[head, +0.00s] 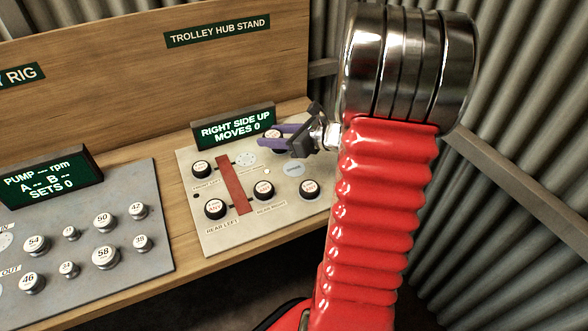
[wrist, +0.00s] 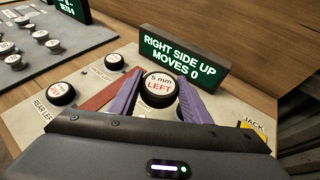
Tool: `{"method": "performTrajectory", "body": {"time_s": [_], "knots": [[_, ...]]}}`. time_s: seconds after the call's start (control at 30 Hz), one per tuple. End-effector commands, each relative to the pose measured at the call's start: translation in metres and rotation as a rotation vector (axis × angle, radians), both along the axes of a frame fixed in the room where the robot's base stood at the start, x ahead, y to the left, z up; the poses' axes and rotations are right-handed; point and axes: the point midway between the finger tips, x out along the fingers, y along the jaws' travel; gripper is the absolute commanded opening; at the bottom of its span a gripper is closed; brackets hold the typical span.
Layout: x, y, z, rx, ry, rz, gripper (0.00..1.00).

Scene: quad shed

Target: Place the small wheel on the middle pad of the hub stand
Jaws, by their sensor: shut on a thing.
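The hub stand (head: 225,235) is a pale board on the bench carrying several black wheels with white caps. My gripper (head: 265,138), with purple fingers, is at its back right. It is shut on a black-rimmed wheel (wrist: 160,86) marked "5 mm LEFT", which sits between the fingers in the wrist view. In the head view this wheel (head: 274,133) is partly hidden by the fingers. I cannot tell if it touches the board. Other wheels show at the front left (head: 215,208), back left (head: 202,169), front middle (head: 263,190) and right (head: 309,187). A dotted round pad (head: 245,158) is bare.
A red bar (head: 234,185) lies across the board. A display (head: 235,127) reading "RIGHT SIDE UP MOVES 0" stands behind it. A bare grey disc (head: 293,170) is on the right part. A grey panel with several knobs (head: 103,257) is to the left. A wooden backboard rises behind.

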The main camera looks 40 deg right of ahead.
Motion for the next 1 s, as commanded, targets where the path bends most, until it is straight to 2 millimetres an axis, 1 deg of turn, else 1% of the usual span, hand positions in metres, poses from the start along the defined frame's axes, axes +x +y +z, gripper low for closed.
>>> {"method": "performTrajectory", "body": {"time_s": [0.03, 0.1, 0.2, 0.27, 0.4, 0.63, 0.73, 0.87, 1.0], "knots": [[-0.01, -0.013, 0.0, -0.001, -0.001, -0.007, 0.21], [-0.021, -0.025, -0.002, 0.0, 0.0, -0.009, 0.21], [-0.033, -0.036, -0.003, 0.0, 0.0, -0.008, 0.21], [-0.037, -0.041, -0.003, 0.0, -0.001, -0.009, 0.21], [-0.041, -0.043, -0.003, 0.0, -0.002, -0.007, 0.21], [-0.041, -0.043, -0.004, -0.001, -0.001, -0.007, 0.21], [-0.041, -0.043, -0.007, 0.0, -0.001, -0.008, 0.21], [-0.041, -0.042, -0.022, 0.003, 0.001, -0.007, 0.21], [-0.041, -0.043, -0.042, 0.003, 0.001, -0.008, 0.21]]}}
